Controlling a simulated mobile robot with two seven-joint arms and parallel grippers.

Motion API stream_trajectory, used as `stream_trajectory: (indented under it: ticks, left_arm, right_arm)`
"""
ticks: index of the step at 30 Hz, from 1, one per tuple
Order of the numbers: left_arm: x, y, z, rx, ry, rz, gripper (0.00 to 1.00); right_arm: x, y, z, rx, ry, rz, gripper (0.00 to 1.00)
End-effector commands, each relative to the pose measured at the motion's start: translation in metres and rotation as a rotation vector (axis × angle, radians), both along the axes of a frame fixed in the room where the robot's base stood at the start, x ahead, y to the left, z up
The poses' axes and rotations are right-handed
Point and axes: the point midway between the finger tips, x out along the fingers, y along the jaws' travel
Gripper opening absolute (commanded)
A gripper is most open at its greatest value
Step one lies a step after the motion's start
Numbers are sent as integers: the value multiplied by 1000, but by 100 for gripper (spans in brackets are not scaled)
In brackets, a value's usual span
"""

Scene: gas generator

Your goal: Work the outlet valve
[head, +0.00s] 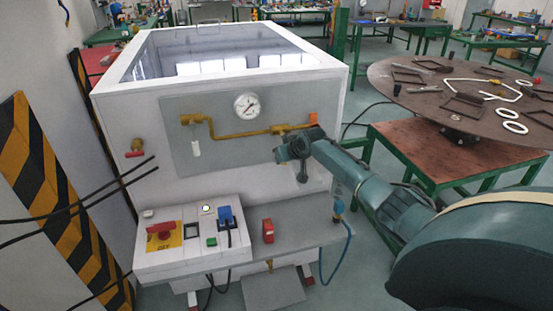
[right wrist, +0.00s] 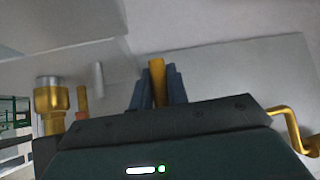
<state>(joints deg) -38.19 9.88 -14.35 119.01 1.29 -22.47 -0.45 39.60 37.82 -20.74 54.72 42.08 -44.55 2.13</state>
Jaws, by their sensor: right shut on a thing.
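The white generator cabinet (head: 120,115) carries a grey panel (head: 225,155) with a brass pipe (head: 240,134) and a round gauge (head: 246,105). An orange part (head: 313,118) sits at the pipe's right end. My right gripper (head: 283,152) is at the panel just below that end. In the right wrist view its dark fingers (right wrist: 158,90) are shut around a brass-yellow bar (right wrist: 158,78). The bar's far connection is unclear. A brass fitting (right wrist: 50,108) and an orange piece (right wrist: 82,100) are to the left there. My left gripper is out of view.
A control box (head: 190,250) with a red switch stands on the front ledge, beside a red block (head: 268,231). A brass tap with a red handle (head: 135,154) is on the cabinet's left. A round table (head: 430,95) with parts stands at right.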

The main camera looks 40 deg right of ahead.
Motion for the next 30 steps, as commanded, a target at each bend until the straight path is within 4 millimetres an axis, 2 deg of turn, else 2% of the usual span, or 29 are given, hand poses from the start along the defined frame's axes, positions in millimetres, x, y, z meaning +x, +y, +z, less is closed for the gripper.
stream_trajectory:
  ticks: [6,18,19,27,30]
  left_arm:
    - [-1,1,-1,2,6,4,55]
    - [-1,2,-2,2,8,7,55]
    - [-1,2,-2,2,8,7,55]
    - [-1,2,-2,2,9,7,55]
    - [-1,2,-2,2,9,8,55]
  right_arm:
    - [-1,-7,0,-38,16,1,0]
    - [-1,-8,-1,-48,18,2,0]
    - [-1,-9,-1,-48,18,2,17]
    - [-1,-8,-1,-45,17,1,38]
    - [-1,-8,0,-44,17,1,38]
